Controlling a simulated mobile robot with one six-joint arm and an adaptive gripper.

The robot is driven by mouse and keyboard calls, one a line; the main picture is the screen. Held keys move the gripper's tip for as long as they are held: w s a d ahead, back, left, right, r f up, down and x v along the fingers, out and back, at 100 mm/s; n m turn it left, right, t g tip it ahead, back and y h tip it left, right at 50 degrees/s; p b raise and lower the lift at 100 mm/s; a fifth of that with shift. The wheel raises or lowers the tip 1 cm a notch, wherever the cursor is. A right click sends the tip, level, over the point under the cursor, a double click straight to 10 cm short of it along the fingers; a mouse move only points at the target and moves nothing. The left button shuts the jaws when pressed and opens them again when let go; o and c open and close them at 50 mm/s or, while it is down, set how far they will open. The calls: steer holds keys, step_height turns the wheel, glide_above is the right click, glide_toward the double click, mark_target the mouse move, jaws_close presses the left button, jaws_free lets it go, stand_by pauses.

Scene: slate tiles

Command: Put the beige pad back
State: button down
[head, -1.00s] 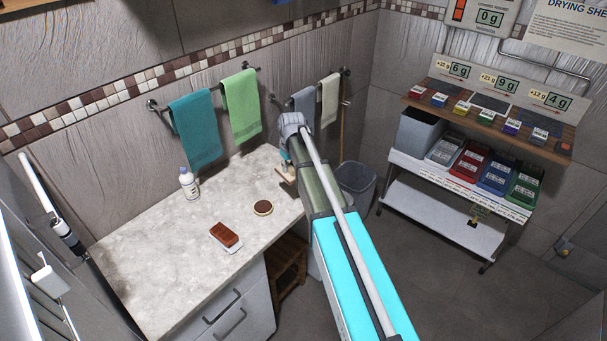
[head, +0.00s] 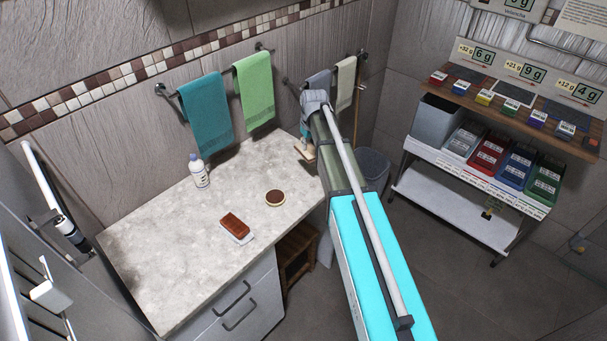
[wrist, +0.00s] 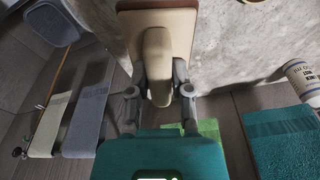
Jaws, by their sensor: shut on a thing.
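The beige pad (wrist: 180,30) shows in the wrist view as a pale slab with a rounded grip and a brown edge. My gripper (wrist: 160,92) is shut on that grip, one finger on each side. In the head view the pad (head: 304,152) is a small pale shape by the far right end of the stone counter (head: 150,245), partly hidden by my arm. I cannot tell whether it touches the counter.
A white bottle (head: 200,172), a round brown-topped item (head: 275,198) and a red-brown brush or block (head: 236,228) stand on the counter. Towels hang behind, including a teal one (head: 206,115). A grey bin (head: 372,168) and a shelf cart (head: 455,205) are at right.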

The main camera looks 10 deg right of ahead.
mark_target(309, 153)
steer(key=s+n, duration=0.3)
steer(key=s, duration=0.8)
steer(key=shift+s+a, duration=0.2)
steer(key=shift+a, duration=0.05)
steer(key=shift+w, duration=0.1)
steer(key=w+f+b, duration=0.1)
steer(key=w, duration=0.2)
steer(key=w+f+b, duration=0.2)
steer(key=w, duration=0.1)
steer(key=w+f+b, duration=0.1)
steer(key=w, duration=0.2)
steer(key=shift+w+f, duration=0.15)
steer(key=shift+w, duration=0.05)
steer(key=w+f+b, duration=0.3)
steer(key=f+b, duration=0.1)
steer(key=b, duration=0.1)
steer(key=shift+w+f, duration=0.35)
steer(key=shift+w+f+b, duration=0.45)
steer(key=shift+f+b, duration=0.15)
steer(key=shift+b, duration=0.05)
steer(key=shift+f+b, duration=1.4)
